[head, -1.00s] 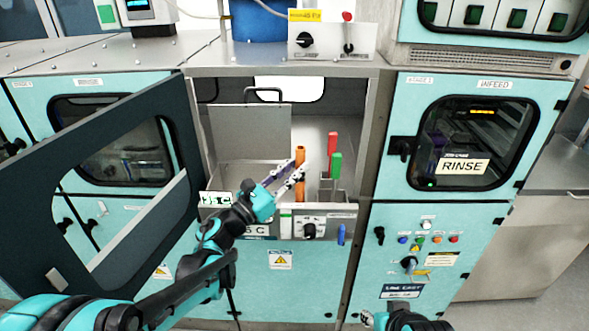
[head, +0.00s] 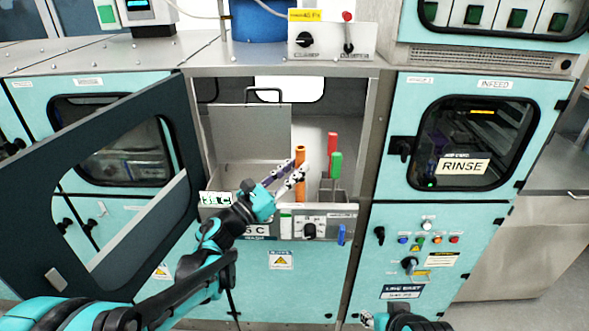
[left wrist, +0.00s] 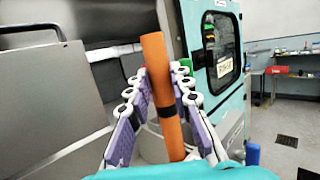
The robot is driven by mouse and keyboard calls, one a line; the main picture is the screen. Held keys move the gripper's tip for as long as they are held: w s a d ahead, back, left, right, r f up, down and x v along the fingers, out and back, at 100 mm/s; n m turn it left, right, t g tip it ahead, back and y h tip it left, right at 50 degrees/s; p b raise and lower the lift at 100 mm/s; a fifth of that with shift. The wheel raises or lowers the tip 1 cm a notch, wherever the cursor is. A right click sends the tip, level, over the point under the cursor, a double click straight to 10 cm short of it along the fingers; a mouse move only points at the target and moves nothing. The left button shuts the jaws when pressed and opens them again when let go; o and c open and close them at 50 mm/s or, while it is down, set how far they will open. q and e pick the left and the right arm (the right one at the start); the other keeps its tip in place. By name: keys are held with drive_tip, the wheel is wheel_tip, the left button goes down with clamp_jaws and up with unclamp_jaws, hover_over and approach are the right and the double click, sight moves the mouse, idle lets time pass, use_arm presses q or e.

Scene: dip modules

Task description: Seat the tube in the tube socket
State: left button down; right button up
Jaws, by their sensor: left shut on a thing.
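The orange tube (head: 299,158) stands roughly upright in the open bay of the teal machine. My left gripper (head: 297,172) reaches in from the front left and is shut on the tube. In the left wrist view the orange tube (left wrist: 155,60) leans slightly between the two purple-padded fingers of the left gripper (left wrist: 160,82). A dark band circles the tube low down. Its lower end is hidden, and I cannot make out the socket or tell whether the tube is in it.
A red-handled piece (head: 332,142) and a green-handled piece (head: 336,165) stand just right of the tube. The dark-framed door (head: 150,200) hangs open at left. A control panel (head: 320,226) sits below the bay's front edge. The RINSE door (head: 470,140) is shut.

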use_arm(q)
drive_tip(key=shift+f+b, duration=1.85)
drive_tip(key=shift+f, duration=0.35)
drive_tip(key=c, duration=1.3)
unclamp_jaws()
drive_tip(key=v, duration=1.2)
